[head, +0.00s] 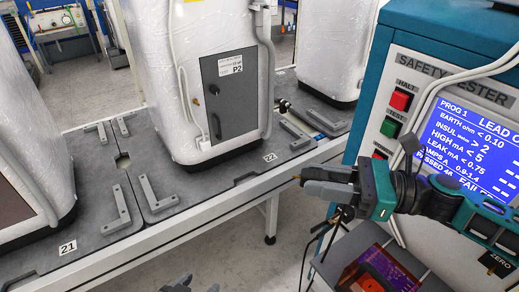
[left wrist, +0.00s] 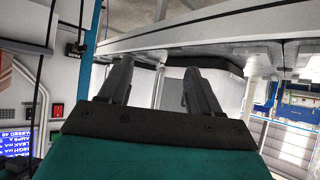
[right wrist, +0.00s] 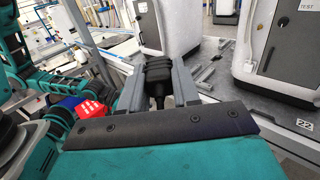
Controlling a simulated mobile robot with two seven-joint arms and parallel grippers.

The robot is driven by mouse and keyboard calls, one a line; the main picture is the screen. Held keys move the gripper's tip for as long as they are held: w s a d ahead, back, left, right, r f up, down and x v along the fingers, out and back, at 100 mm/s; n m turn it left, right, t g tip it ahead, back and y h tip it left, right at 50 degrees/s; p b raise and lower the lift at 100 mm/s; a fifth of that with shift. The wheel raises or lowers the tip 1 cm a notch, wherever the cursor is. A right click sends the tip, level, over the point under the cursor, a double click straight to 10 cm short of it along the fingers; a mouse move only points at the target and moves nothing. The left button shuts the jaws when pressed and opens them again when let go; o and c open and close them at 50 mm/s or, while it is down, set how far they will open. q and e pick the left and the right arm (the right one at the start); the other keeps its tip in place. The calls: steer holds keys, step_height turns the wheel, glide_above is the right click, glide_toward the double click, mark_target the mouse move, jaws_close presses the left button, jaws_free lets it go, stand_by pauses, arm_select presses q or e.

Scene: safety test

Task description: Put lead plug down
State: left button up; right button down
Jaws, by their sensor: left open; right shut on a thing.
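My right gripper (head: 312,182) reaches in from the right in the head view, in front of the safety tester (head: 400,60). In the right wrist view it is shut on the black lead plug (right wrist: 158,70), which sits between its fingers (right wrist: 158,85). In the head view the plug is mostly hidden by the gripper, and dark cable hangs below it. My left gripper (head: 196,286) just shows at the bottom edge of the head view. In the left wrist view its fingers (left wrist: 160,78) are apart with nothing between them.
A wrapped white unit (head: 205,60) marked P2 stands on the grey conveyor pallet (head: 165,195) near label 22. Metal brackets (head: 158,195) lie on the pallets. The tester's screen (head: 465,145) is lit. A box with a reddish display (head: 385,272) sits below my right gripper.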

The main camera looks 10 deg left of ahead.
arm_select(q)
steer(key=w+d+r+n+g+h, duration=0.2)
steer(key=w+d+r+h, duration=0.1)
steer(key=w+r, duration=0.35)
steer(key=w+d+r+n+g+h, duration=0.1)
steer(key=w+d+r+n+h, duration=0.15)
steer(key=w+r, duration=0.35)
step_height(320, 180, up, 20)
steer(key=s+d+m+g+h, duration=0.25)
steer(key=g+h, duration=0.35)
steer(key=g, duration=0.3)
steer(key=w+x, duration=0.1)
steer(key=x, duration=1)
steer(key=shift+d, duration=0.25)
steer(key=shift+w, duration=0.1)
steer(key=shift+c, duration=0.3)
steer(key=c, duration=0.9)
steer(key=o, duration=1)
steer(key=shift+c, duration=0.2)
